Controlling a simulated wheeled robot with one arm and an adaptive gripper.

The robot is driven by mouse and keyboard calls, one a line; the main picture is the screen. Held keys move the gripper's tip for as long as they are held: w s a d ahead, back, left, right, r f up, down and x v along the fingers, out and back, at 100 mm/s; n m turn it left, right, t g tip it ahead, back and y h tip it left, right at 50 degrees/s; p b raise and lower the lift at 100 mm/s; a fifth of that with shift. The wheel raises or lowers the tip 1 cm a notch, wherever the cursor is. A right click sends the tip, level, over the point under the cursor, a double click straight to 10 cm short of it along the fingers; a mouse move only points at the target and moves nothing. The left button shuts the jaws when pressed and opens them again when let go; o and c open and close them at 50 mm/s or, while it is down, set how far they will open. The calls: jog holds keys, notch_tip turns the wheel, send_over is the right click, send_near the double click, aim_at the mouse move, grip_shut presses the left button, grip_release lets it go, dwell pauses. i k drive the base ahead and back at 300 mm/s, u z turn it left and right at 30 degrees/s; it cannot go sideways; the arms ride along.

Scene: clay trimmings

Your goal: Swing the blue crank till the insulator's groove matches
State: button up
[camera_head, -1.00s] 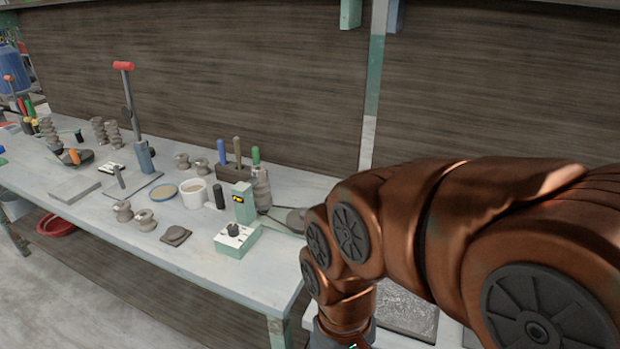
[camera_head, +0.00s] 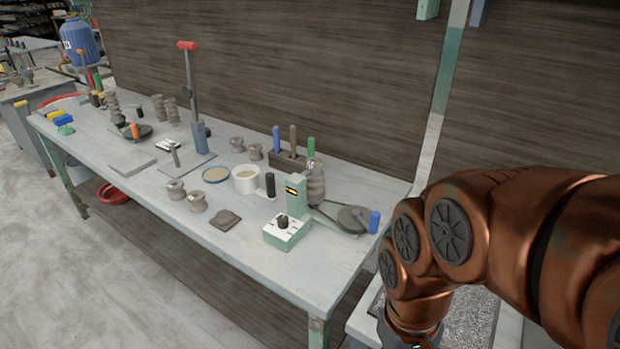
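A small green machine (camera_head: 295,194) with a yellow-marked display stands at the right end of the workbench. A ribbed grey insulator (camera_head: 316,182) stands upright just behind it. A dark grey disc (camera_head: 354,218) lies flat to its right, with the blue crank handle (camera_head: 374,222) upright at the disc's right edge. The groove's detail is too small to read. My copper arm fills the right side and reaches down beside the bench's right end. My gripper is below the frame's bottom edge, so its fingers are hidden. Nothing of mine touches the crank.
A green box with a black knob (camera_head: 284,230) sits in front of the machine. A red-topped lever press (camera_head: 191,100) rises farther back. The bench's front right corner is clear.

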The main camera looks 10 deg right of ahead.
aim_at(358, 219)
jog(key=u, duration=0.05)
jog(key=k, duration=0.5)
jog(key=u, duration=0.65)
jog(key=i, duration=0.85)
jog(key=z, duration=0.6)
